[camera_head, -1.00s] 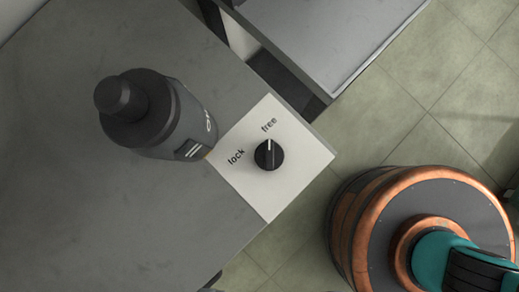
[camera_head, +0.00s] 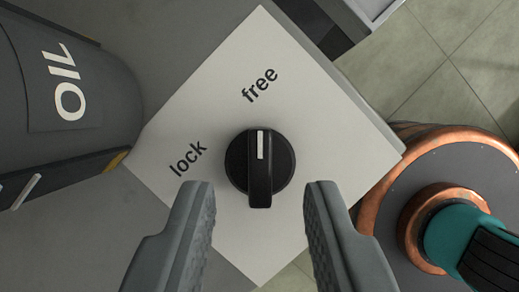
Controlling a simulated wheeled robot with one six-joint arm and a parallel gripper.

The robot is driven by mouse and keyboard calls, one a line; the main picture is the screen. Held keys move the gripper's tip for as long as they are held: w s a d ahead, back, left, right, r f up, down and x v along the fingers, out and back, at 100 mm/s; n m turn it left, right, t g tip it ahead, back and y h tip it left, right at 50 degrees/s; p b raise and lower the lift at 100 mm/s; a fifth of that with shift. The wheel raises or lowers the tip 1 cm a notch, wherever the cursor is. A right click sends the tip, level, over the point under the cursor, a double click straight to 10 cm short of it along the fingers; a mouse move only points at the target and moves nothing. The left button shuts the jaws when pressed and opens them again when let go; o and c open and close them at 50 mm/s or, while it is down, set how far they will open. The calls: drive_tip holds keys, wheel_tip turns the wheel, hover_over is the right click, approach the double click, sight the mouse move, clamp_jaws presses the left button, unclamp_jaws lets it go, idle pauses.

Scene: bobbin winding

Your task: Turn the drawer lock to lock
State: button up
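The drawer lock is a black round knob (camera_head: 272,165) with a raised bar and a white mark. It sits on a white square plate (camera_head: 235,75) printed "free" at the upper side and "lock" at the left. The white mark points up in the picture, towards the "free" side. My gripper (camera_head: 258,190) is open, with one grey finger on each side of the knob's lower part. There is a gap between each finger and the knob. Nothing is held.
A dark grey oil bottle (camera_head: 65,95) stands close at the left of the plate. A round copper-and-grey body with a teal part (camera_head: 455,235) is at the lower right, beyond the plate's edge. Tiled floor (camera_head: 440,60) shows at the upper right.

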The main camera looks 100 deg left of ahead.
drive_tip(key=shift+d+f, duration=0.25)
drive_tip(key=shift+f, duration=0.35)
clamp_jaws()
